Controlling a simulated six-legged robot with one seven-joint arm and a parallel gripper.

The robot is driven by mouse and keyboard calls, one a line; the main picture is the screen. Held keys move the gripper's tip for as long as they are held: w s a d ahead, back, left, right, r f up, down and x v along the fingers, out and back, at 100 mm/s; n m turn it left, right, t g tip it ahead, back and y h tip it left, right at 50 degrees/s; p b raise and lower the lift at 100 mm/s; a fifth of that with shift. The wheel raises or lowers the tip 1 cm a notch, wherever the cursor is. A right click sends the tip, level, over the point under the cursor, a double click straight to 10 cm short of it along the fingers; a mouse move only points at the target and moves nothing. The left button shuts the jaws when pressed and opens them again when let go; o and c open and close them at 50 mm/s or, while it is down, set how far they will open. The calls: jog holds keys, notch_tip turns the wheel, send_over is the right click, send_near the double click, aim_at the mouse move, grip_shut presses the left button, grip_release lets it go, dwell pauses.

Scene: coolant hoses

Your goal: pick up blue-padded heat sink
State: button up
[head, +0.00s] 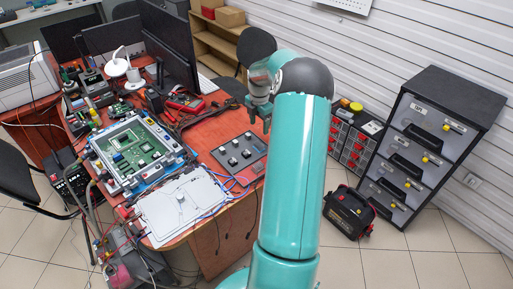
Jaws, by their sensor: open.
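My gripper (259,121) hangs at the end of my teal arm, above the right back part of the red-brown desk (213,243). It is small in the head view, and its fingers point down and look empty. A dark grey plate (252,145) with several small black blocks lies on the desk below and left of the gripper. I cannot make out a blue pad on any of these blocks, so I cannot tell which thing is the blue-padded heat sink. The arm hides part of the desk's right side.
A circuit board (137,151) sits in a frame on the desk. A pale plate (165,222) with blue hoses lies at the front. Monitors (166,45) stand at the back. A black drawer cabinet (452,105) and a black-red box (348,211) stand right; tiled floor is free in front.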

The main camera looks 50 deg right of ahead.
send_over(259, 144)
jog(key=f, duration=0.4)
jog(key=shift+d+f, duration=0.25)
notch_tip(259, 144, down, 5)
jog(key=shift+w+a+f, duration=0.1)
jog(key=shift+a, duration=0.05)
jog(key=c, duration=1.1)
